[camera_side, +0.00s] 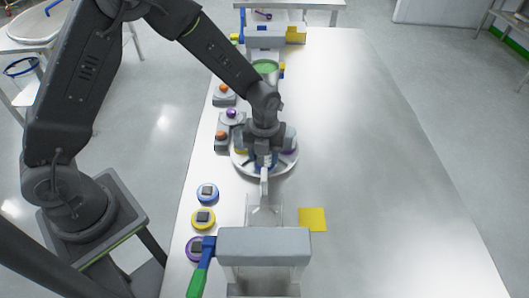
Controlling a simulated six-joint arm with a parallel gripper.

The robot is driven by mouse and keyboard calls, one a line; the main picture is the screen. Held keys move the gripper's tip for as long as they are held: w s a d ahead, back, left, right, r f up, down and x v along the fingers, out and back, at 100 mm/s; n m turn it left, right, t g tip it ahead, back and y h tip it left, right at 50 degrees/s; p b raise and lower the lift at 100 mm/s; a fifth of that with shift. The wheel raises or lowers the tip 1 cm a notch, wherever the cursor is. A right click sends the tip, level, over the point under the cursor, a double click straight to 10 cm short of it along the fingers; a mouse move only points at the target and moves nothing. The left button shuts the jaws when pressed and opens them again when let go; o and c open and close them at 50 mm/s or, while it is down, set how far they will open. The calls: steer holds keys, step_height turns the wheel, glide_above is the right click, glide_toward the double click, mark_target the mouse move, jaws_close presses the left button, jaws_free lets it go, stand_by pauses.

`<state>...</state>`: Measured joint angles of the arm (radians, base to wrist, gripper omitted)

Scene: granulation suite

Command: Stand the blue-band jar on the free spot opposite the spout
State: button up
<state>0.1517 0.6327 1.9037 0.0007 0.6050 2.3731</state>
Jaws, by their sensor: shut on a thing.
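My gripper (264,160) points down over a round white turntable (238,166) and is shut on the blue-band jar (259,165). Only bits of the jar's blue show between and below the fingers. Whether the jar's base touches the turntable cannot be told. A yellow-banded jar (241,149) stands on the turntable left of my gripper, and a purple-banded one (290,149) on the right; both are partly hidden. A narrow grey spout (264,183) reaches over the near edge of the turntable from the grey machine (264,243) in front.
Blue (207,192), yellow (203,218) and purple (197,248) lids lie along the left table edge. A green-handled lever (200,277) sits beside the machine. A yellow square (312,219) lies right of it. Knobbed units (224,95) line the left edge. The table's right side is clear.

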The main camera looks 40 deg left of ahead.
stand_by(0.3)
steer(key=o, duration=1.3)
steer(key=shift+o, duration=0.2)
steer(key=shift+r, duration=0.1)
step_height(320, 180, up, 8)
stand_by(0.4)
